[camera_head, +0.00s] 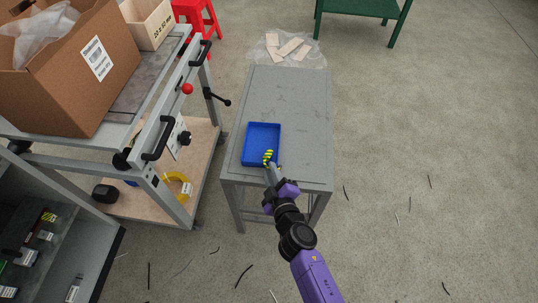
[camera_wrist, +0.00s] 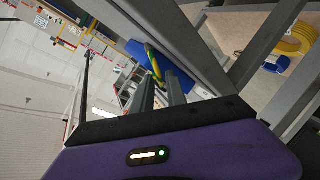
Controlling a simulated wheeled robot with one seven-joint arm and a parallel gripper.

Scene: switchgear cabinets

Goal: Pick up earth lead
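The earth lead (camera_head: 268,157) is a short yellow-and-green striped piece at the near right part of a blue tray (camera_head: 248,149). In the wrist view the lead (camera_wrist: 155,62) shows at the fingertips, partly in line with the gap between them, with the blue tray (camera_wrist: 178,76) behind. My gripper (camera_head: 271,166) reaches over the tray's near edge, its tips close to the lead. In the wrist view my gripper's (camera_wrist: 158,83) two grey fingers stand apart with a gap between. I cannot tell whether they touch the lead.
The tray sits on a grey metal table (camera_head: 292,110). Left of it stands a workbench trolley with black handles, bearing a cardboard box (camera_head: 65,65). A red stool (camera_head: 197,15) and a green table (camera_head: 365,8) are behind. The floor to the right is mostly clear, with scattered wire scraps.

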